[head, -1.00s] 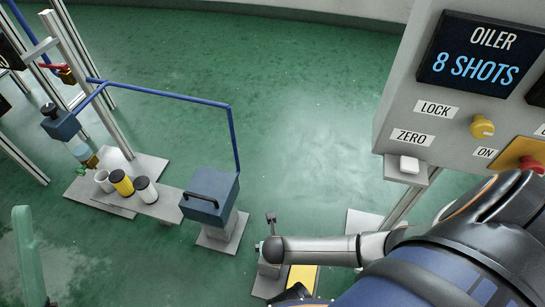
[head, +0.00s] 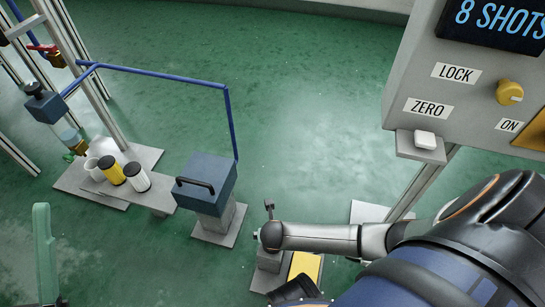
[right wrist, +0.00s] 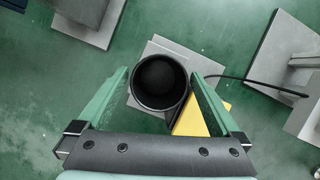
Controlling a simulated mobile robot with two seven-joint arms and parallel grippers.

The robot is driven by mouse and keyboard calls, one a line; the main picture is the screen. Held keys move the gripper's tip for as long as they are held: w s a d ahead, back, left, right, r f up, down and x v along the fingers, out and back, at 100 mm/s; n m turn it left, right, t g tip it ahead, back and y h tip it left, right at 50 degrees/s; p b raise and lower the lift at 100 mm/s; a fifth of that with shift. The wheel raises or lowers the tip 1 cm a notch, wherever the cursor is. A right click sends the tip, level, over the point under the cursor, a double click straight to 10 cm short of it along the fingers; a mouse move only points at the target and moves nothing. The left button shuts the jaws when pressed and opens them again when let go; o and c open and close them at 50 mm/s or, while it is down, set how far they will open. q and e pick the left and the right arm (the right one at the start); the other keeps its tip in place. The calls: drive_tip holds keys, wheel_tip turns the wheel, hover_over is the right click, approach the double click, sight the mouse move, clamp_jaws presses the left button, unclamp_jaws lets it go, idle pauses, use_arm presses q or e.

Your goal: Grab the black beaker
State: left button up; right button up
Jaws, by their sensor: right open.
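The black beaker (right wrist: 160,82) is seen from above in the right wrist view, its round mouth open and its inside dark. It lies between the two green fingers of my right gripper (right wrist: 160,74), which is open. The right finger looks close to the beaker's side; a small gap shows on the left. I cannot tell their heights apart. In the head view my right arm covers the lower right, and a dark shape at the bottom edge cannot be made out clearly. One green finger of my left gripper (head: 45,255) shows at the lower left; its opening is hidden.
A yellow plate (right wrist: 203,117) lies beside the beaker. A white cup (head: 102,156), a yellow cup (head: 112,172) and a white black-rimmed cup (head: 136,178) stand on a grey plate at left. A blue box (head: 207,182) and control panel (head: 450,95) stand nearby.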

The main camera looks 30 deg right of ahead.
drive_tip(key=c, duration=1.3)
